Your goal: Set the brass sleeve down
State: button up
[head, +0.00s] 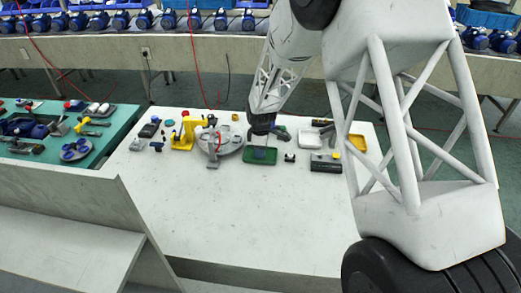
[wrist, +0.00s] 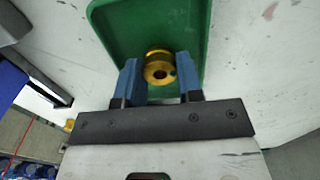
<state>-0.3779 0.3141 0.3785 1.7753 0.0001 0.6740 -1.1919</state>
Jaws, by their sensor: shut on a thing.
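The brass sleeve (wrist: 158,56) is a short gold ring with a dark bore, seen in the wrist view between the two blue fingers of my gripper (wrist: 158,70). The fingers are shut on its sides. Behind the sleeve is a green tray (wrist: 190,22). I cannot tell whether the sleeve touches the tray floor. In the head view my gripper (head: 261,147) points down over the same green tray (head: 248,158) on the white table. The sleeve is too small or hidden to make out there.
A grey round fixture (head: 228,147) and a yellow stand (head: 184,140) are left of the tray. A small black part (head: 290,158), a dark block (head: 326,166), a white tray (head: 309,139) and a yellow tray (head: 358,143) are right. The table front (head: 255,215) is clear.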

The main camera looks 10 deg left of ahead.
jog(key=shift+f, duration=0.1)
jog(key=o, duration=0.8)
notch_tip(320, 180, up, 12)
jog(key=shift+r, duration=0.1)
dwell(0.5)
dwell(0.3)
dwell(0.4)
